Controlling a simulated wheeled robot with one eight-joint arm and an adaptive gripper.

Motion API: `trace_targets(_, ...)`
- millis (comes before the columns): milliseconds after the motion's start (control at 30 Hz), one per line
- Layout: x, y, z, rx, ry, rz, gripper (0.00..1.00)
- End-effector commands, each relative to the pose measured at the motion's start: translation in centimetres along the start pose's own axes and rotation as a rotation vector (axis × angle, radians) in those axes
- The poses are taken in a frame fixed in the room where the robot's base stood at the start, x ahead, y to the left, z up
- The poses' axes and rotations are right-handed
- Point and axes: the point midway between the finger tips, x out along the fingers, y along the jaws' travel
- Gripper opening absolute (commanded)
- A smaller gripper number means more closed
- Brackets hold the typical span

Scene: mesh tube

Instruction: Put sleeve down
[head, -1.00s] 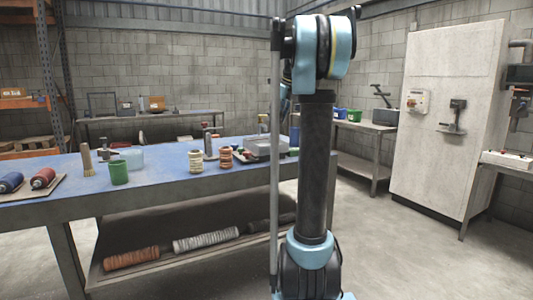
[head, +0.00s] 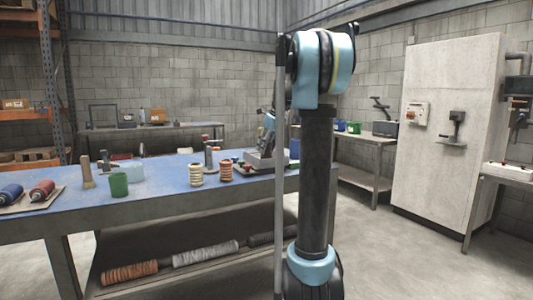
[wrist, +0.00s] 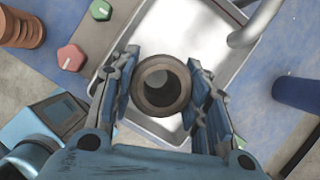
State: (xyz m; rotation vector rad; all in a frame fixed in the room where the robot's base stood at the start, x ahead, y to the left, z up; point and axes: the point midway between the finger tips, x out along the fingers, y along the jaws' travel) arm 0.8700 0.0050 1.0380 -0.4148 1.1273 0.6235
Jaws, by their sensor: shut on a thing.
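The sleeve (wrist: 148,100) is a short brown tube seen end-on in the wrist view, its round opening facing the camera. My gripper (wrist: 163,65) is shut on it, with one finger against each side. A shallow grey metal tray (wrist: 207,30) lies beneath the sleeve in the wrist view. I cannot tell whether the sleeve touches its floor. In the head view, the tray (head: 268,162) stands at the right end of the blue-topped bench (head: 150,201). My forearm is partly visible above it, but the gripper and sleeve cannot be made out there.
A ribbed orange spool (head: 226,171) and a cream one (head: 196,175) stand left of the tray. Red (wrist: 71,58) and green (wrist: 100,10) hexagonal pieces lie beside it. A dark blue cylinder (wrist: 297,94) is to its right. A green cup (head: 119,184) stands farther left.

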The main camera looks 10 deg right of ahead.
Motion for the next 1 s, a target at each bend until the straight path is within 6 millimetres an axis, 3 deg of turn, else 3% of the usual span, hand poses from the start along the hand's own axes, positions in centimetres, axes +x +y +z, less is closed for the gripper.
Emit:
trace_targets(133, 1.6, 0.0, -0.7, 0.000, 0.000, 0.000, 0.16)
trace_targets(467, 1.9, 0.0, -0.8, 0.000, 0.000, 0.000, 0.16)
trace_targets(500, 1.9, 0.0, -0.8, 0.000, 0.000, 0.000, 0.47)
trace_targets(567, 1.9, 0.0, -0.8, 0.000, 0.000, 0.000, 0.61)
trace_targets(1000, 1.5, 0.0, -0.7, 0.000, 0.000, 0.000, 0.63)
